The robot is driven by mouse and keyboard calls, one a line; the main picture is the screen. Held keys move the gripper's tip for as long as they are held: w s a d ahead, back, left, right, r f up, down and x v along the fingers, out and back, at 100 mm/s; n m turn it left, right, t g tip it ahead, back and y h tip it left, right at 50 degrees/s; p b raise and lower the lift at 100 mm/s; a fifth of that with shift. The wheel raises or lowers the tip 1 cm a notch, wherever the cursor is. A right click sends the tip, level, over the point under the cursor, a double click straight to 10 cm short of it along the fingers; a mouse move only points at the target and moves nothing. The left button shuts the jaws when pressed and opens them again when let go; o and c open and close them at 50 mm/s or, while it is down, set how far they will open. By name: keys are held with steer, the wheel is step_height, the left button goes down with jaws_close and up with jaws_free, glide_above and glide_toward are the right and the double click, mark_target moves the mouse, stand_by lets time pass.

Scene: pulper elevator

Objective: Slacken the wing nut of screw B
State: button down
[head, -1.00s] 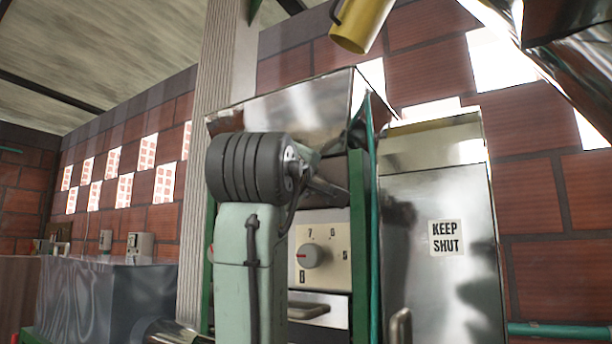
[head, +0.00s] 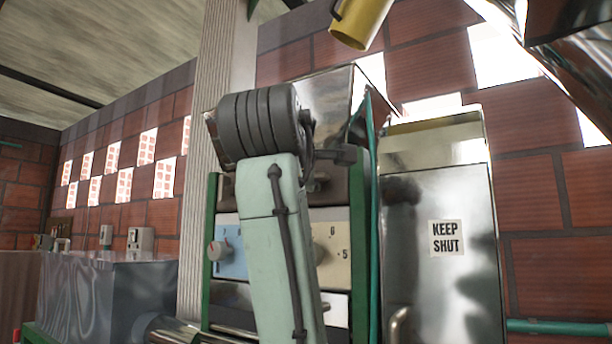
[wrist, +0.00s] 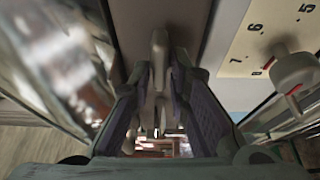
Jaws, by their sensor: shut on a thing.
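In the wrist view my gripper (wrist: 158,82) has its two dark fingers closed in around a pale grey upright piece, which looks like a wing nut (wrist: 159,50). No letter shows beside it, so I cannot tell from the pictures which screw it is. The fingertips lie on either side of the piece, in front of a dark panel. In the head view my arm stands in front of the machine and hides most of the gripper and the nut.
A cream dial plate with a grey knob (wrist: 292,70) is close at the right of the wrist view. In the head view a blue dial plate (head: 232,262) shows left of my arm. A metal cabinet marked KEEP SHUT (head: 437,190) stands right. A yellow tube (head: 360,22) hangs above.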

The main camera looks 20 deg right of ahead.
steer(key=c, duration=1.6)
jaws_free()
steer(key=shift+c, duration=0.2)
steer(key=v, duration=1.2)
steer(key=shift+a, duration=0.1)
